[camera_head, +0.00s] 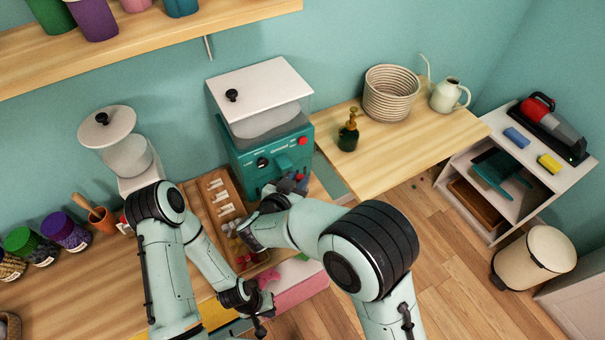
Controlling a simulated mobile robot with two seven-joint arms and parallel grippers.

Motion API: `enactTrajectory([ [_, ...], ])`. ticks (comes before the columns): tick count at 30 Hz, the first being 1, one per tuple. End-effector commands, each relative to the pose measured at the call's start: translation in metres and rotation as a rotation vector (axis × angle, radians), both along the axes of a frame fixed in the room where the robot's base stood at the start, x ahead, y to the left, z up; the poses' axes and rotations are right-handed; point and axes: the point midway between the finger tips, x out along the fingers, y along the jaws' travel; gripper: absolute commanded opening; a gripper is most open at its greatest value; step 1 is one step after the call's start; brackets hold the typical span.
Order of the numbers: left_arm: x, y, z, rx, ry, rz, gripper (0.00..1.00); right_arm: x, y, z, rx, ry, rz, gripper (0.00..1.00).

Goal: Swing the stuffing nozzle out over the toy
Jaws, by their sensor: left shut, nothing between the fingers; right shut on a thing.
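The teal stuffing machine (240,165) with a clear hopper and white lid stands against the wall. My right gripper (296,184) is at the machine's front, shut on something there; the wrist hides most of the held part. My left gripper (262,326) is shut and empty, below and apart from the pink piece.
A wooden tray (197,214) with white pieces and small colored items lies left of the machine. Lidded jars (68,230) stand farther left.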

Motion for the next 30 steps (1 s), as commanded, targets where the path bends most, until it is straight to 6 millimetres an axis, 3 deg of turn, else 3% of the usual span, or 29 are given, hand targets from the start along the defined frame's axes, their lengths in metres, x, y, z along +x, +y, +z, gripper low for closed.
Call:
enactTrajectory([
  [12,0.0071,0.0002,0.0054,0.0,-0.008,0.0,0.0,-0.0038,0.0084,0.0008,0.001,-0.005,-0.232,0.0],
  [30,0.0076,0.0001,0.0057,0.0,-0.009,0.001,0.0,-0.0046,0.0099,0.001,0.002,-0.004,-0.275,0.0],
])
